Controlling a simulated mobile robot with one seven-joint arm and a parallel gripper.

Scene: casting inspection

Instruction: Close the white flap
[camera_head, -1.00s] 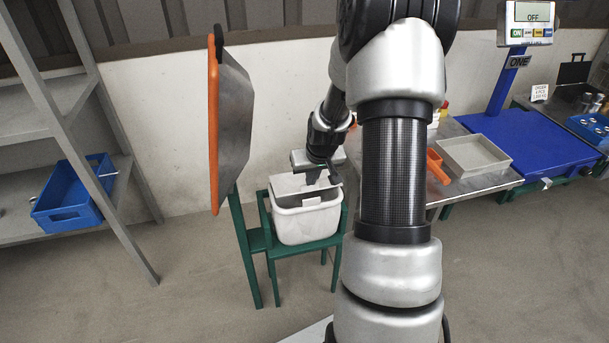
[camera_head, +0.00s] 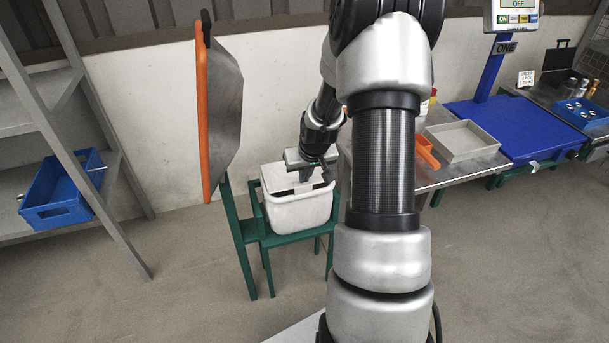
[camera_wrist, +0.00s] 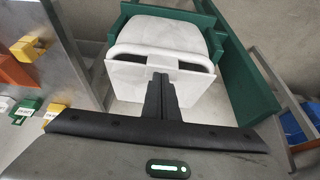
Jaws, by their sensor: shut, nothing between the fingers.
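A white bin (camera_head: 298,212) stands on a green stand (camera_head: 254,230), left of my arm in the head view. It also shows in the wrist view (camera_wrist: 200,90). Its top is partly open, with a dark gap below the rim. A pale panel, apparently the white flap (camera_head: 275,177), shows at the back of the opening; its exact tilt is unclear. My gripper (camera_head: 307,176) is over the bin's opening, shut and empty. In the wrist view its closed fingers (camera_wrist: 162,80) lie across the near white panel; I cannot tell whether they touch it. My arm hides part of the right side.
An orange-edged grey panel (camera_head: 222,110) stands upright left of the bin. A metal table with a grey tray (camera_head: 462,140) is at right, beside a blue scale platform (camera_head: 520,127). A blue crate (camera_head: 62,188) sits on the left shelf. Floor in front is clear.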

